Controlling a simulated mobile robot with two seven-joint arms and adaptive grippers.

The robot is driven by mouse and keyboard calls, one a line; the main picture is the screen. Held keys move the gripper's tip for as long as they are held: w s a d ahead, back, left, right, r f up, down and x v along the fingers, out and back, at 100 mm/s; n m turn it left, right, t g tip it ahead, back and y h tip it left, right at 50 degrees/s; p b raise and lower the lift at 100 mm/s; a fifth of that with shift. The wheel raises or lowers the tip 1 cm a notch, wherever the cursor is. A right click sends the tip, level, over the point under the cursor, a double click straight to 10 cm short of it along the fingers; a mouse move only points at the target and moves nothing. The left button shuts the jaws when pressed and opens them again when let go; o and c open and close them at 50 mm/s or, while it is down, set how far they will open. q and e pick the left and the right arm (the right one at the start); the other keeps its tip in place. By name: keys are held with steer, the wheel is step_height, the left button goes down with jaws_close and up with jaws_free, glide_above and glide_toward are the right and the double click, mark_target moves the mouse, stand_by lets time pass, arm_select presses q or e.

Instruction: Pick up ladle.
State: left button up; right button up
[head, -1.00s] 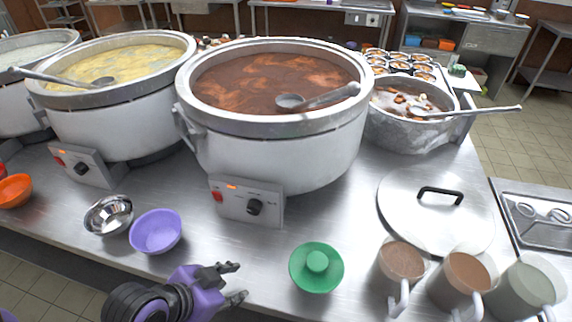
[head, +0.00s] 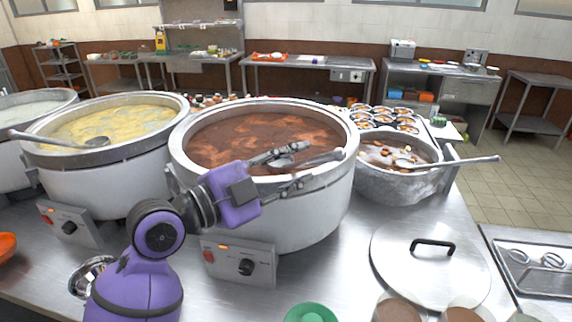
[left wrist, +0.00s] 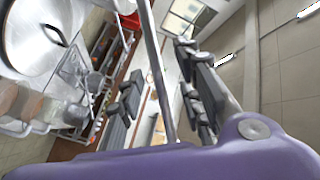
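A grey ladle (head: 325,157) lies in the brown congee of the middle stockpot (head: 345,205), its handle resting toward the right rim. My left gripper (head: 296,166) reaches over the pot's front rim, with its two fingers spread. The ladle shows between and just beyond the fingertips, and its bowl is partly hidden. In the left wrist view the open fingers (left wrist: 160,88) stand either side of a thin grey rod (left wrist: 154,60), which looks like the ladle handle; I cannot tell whether they touch it. My right gripper is out of view.
Another ladle (head: 60,140) lies in the yellow congee pot (head: 95,180) at left. A third, long-handled ladle (head: 455,161) sits in a smaller pot (head: 395,185) at right. A lid (head: 400,265), a green lid-like piece (head: 311,313) and mugs occupy the front right counter.

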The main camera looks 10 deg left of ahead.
mark_target(307, 164)
arm_select(q)
steer(key=x, duration=0.3)
steer(key=shift+w+d+p, duration=0.1)
steer(key=shift+d+p, duration=0.2)
steer(key=shift+p, duration=0.1)
steer(key=shift+w+d+f, duration=0.15)
steer(key=shift+w+d, duration=0.15)
steer(key=shift+w, duration=0.05)
jaws_close()
